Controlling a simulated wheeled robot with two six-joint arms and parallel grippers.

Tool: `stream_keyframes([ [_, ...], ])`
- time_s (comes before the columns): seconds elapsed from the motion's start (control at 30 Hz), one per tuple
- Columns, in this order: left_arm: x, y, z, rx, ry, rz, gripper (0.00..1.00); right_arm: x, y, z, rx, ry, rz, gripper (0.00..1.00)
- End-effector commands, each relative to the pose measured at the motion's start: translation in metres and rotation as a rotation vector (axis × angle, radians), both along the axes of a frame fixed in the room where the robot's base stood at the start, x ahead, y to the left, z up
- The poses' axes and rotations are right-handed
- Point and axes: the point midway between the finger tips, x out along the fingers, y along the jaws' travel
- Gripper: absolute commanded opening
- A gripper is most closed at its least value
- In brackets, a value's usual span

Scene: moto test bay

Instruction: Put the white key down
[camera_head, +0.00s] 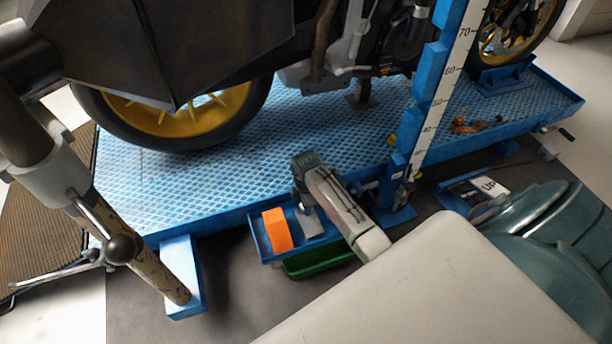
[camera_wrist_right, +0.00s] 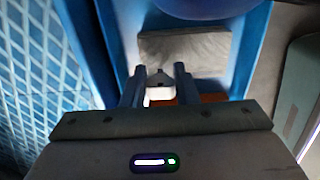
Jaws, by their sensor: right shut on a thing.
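My right gripper (camera_wrist_right: 158,82) points down into a small blue tray (camera_head: 258,238) at the side of the blue lift platform. In the right wrist view its two dark fingers are shut on a small white piece, the white key (camera_wrist_right: 159,93), of which only a short part shows. In the head view the right gripper (camera_head: 304,206) is over the tray, and I cannot make out the key there. I cannot tell whether the key touches the tray floor. My left gripper is not in view.
An orange block (camera_head: 277,230) and a flat grey piece (camera_head: 311,224) lie in the blue tray. A green tray (camera_head: 318,262) is below it. A blue ruler post (camera_head: 432,95) stands to the right, near a card marked UP (camera_head: 490,186). A motorcycle wheel (camera_head: 180,115) stands on the platform.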

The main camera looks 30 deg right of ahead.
Motion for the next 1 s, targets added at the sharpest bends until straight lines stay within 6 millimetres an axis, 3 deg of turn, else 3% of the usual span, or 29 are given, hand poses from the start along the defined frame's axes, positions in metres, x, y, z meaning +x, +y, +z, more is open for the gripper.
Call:
stream_keyframes([
  [0.43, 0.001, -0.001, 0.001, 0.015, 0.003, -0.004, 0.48, 0.0, 0.0, -0.01, 0.0, 0.0, 0.0, 0.05],
  [0.47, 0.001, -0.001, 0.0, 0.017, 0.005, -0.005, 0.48, 0.0, 0.0, -0.01, 0.0, 0.0, 0.0, 0.28],
  [0.57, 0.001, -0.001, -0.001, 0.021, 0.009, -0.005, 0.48, 0.0, 0.0, -0.01, 0.0, -0.001, 0.0, 0.48],
  [0.87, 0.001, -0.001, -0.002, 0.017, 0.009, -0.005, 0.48, 0.0, 0.0, -0.01, 0.0, 0.0, 0.0, 0.48],
  [1.0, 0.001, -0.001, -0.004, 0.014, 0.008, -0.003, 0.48, 0.0, 0.0, 0.0, -0.002, -0.003, 0.001, 0.48],
])
